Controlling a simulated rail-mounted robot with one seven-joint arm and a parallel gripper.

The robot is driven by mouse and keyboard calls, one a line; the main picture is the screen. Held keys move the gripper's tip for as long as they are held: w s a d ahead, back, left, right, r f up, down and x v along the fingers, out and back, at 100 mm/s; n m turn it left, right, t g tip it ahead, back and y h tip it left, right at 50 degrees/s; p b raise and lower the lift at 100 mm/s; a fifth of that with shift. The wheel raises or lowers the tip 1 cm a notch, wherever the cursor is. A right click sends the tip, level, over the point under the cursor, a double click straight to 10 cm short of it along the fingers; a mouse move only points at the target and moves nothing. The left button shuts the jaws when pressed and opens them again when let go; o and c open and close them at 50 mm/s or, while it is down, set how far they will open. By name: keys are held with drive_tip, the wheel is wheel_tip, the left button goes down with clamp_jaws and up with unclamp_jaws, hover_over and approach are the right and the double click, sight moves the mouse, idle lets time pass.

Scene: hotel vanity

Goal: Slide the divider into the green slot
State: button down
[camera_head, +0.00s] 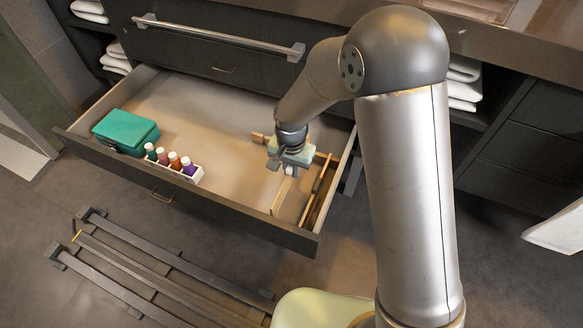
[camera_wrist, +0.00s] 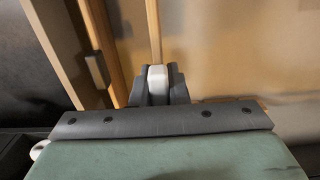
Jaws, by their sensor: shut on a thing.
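My gripper (camera_head: 283,167) is low inside the right part of the open drawer. In the wrist view its dark fingers (camera_wrist: 157,86) are closed on a pale tab at the end of a thin wooden divider (camera_wrist: 154,30). The divider runs straight away from the fingers; in the head view it shows as a light strip (camera_head: 281,196) leading toward the drawer front. A wooden rack (camera_head: 319,190) stands along the drawer's right side, with a gap between it and the divider. I cannot make out a green slot; my wrist hides part of this area.
The drawer (camera_head: 215,190) holds a teal box (camera_head: 125,131) at left and a white holder (camera_head: 196,179) with several small bottles near the front. The drawer's middle is clear. A dark slatted rack (camera_head: 150,270) lies on the floor.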

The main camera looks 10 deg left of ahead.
sight(292, 179)
drive_tip(key=shift+f+b, duration=1.75)
drive_tip(key=shift+f, duration=0.9)
idle(0.4)
drive_tip(key=c, duration=1.3)
unclamp_jaws()
drive_tip(key=shift+r, duration=0.1)
wheel_tip(292, 179, up, 17)
drive_tip(key=p, duration=0.5)
drive_tip(key=shift+r+p, duration=0.1)
drive_tip(key=shift+p, duration=0.2)
